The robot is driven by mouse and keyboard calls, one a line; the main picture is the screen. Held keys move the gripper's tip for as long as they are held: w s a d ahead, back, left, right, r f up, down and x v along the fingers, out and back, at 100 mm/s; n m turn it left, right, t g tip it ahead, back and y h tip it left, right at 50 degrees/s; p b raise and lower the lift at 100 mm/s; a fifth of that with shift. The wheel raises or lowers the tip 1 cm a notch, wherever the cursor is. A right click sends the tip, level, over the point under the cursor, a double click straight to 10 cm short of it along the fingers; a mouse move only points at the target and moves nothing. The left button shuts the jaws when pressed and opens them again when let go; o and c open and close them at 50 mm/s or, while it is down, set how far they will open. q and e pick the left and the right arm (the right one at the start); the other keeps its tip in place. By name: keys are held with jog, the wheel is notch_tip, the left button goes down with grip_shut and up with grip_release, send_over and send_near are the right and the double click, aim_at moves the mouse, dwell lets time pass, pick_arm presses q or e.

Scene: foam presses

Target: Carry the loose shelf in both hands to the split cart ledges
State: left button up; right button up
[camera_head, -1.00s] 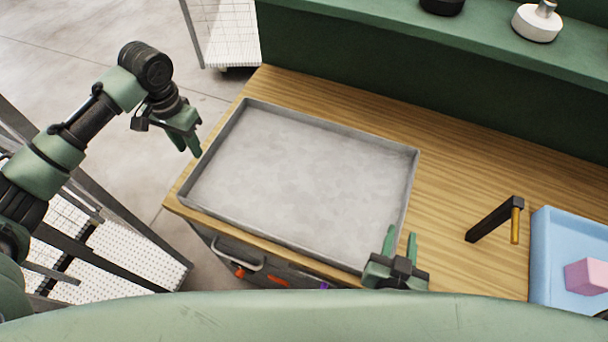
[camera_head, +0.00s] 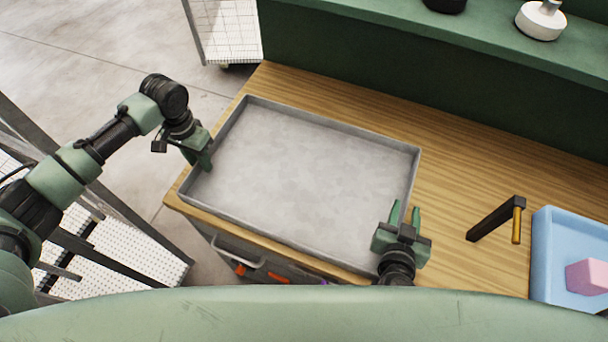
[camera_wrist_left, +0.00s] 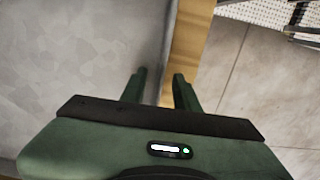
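The loose shelf, a shallow grey metal tray with a raised rim (camera_head: 290,117), lies flat and empty on the wooden bench top. My left gripper (camera_head: 206,163) is at the shelf's left rim. In the left wrist view its fingers (camera_wrist_left: 159,88) are apart, one on each side of the rim (camera_wrist_left: 164,60). My right gripper (camera_head: 405,213) is at the shelf's right side, its fingers apart with the right rim between them in this view. Whether any finger touches the rim cannot be told. The split cart ledges are not clearly identifiable.
A green raised ledge (camera_head: 480,38) runs along the back. Racks with white perforated decks (camera_head: 120,255) stand at left.

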pick_arm(q)
grip_shut()
pick_arm(e)
grip_shut()
pick_arm(q)
jog(key=shift+r, duration=0.1)
pick_arm(e)
jog(key=shift+r, duration=0.1)
dwell(0.8)
